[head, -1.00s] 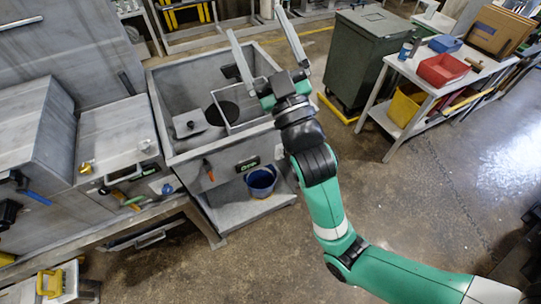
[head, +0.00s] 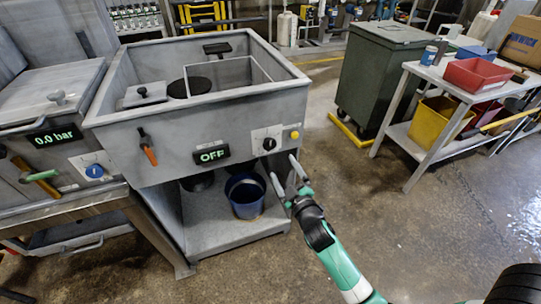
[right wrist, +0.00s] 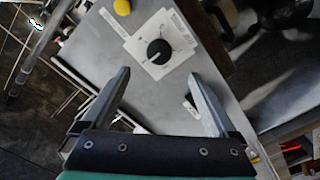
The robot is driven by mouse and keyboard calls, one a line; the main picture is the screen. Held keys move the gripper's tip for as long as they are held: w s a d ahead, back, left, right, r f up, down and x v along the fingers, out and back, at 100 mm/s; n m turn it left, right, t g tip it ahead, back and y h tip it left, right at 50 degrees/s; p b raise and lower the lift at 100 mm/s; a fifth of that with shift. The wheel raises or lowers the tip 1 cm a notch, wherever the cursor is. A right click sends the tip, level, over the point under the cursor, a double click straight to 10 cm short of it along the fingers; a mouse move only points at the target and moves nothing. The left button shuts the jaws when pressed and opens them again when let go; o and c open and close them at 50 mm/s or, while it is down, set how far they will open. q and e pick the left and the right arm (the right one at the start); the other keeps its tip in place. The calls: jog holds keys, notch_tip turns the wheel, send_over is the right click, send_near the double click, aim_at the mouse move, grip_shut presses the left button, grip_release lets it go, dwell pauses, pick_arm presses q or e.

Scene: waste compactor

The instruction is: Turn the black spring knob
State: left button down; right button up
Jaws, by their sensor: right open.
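The black spring knob (head: 269,144) sits on a white plate on the front face of the grey basin unit (head: 220,104), right of the display reading OFF. In the right wrist view the knob (right wrist: 159,52) has a pale pointer line and lies beyond the fingertips, roughly between them. My right gripper (head: 284,174) is open and empty, just below and right of the knob, apart from it. Its two fingers also show in the right wrist view (right wrist: 158,82). My left gripper is not in view.
A yellow button (head: 295,135) is right of the knob; it also shows in the right wrist view (right wrist: 122,7). An orange-handled lever (head: 149,150) is on the same face. A blue bucket (head: 246,197) stands on the shelf below.

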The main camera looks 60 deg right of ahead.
aim_at(270, 146)
jog(key=b+x, duration=0.3)
jog(key=x, duration=0.7)
jog(key=shift+w+d, duration=0.1)
jog(key=shift+w, duration=0.05)
jog(key=shift+w+d+r, duration=0.1)
jog(key=shift+w+d, duration=0.3)
jog(key=shift+w, duration=0.1)
jog(key=shift+c, duration=0.2)
jog(key=c, duration=1.3)
